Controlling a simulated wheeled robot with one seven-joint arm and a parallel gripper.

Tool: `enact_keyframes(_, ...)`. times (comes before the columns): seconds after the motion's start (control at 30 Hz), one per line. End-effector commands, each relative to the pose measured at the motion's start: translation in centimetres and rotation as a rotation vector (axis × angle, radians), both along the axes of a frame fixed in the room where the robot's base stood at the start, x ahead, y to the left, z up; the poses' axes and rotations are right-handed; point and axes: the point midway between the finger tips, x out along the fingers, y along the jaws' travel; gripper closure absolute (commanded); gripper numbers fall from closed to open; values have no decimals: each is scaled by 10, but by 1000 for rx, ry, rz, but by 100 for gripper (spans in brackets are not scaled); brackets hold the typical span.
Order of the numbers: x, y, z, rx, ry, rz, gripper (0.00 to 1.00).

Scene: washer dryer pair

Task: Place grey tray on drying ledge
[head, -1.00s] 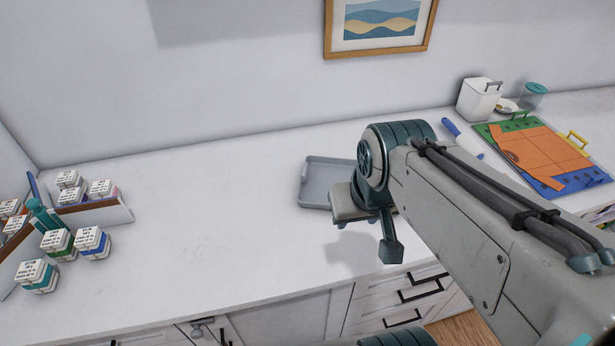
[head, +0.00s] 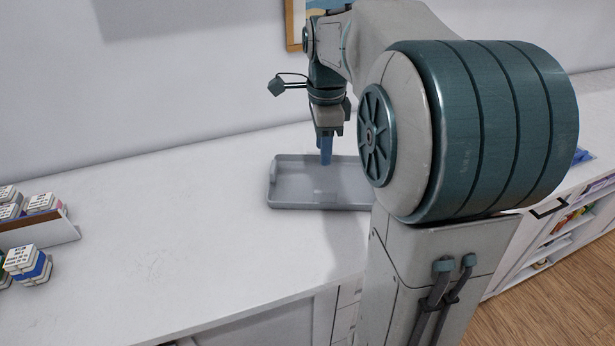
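The grey tray (head: 290,200) is a shallow rectangular tray with a raised rim, lying flat on the white counter in the head view. Its right end is hidden behind my arm. My gripper (head: 326,160) points down over the tray, its blue fingers above the tray's floor near the back rim. The fingers overlap in this view, so I cannot tell whether they are open or shut, or whether they touch the tray. No drying ledge can be made out.
A white holder (head: 45,233) with several small labelled blocks stands on the counter (head: 170,240) at the left. The counter between it and the tray is clear. A wall rises behind, with a framed picture (head: 293,25). Open shelves (head: 565,235) and wooden floor lie at the right.

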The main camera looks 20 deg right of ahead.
Motion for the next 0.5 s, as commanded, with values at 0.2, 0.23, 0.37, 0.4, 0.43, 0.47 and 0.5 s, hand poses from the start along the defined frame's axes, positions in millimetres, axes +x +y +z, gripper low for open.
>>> enact_keyframes(0.2,12,-10,-15,5,25,-151,60)
enact_keyframes(0.23,12,-10,-18,5,27,-157,60)
enact_keyframes(0.37,11,-10,-42,6,30,-159,60)
enact_keyframes(0.4,11,-10,-51,6,31,-159,60)
enact_keyframes(0.43,11,-10,-57,6,29,-159,60)
enact_keyframes(0.47,11,-10,-62,6,30,-158,60)
enact_keyframes(0.5,11,-10,-70,6,29,-158,60)
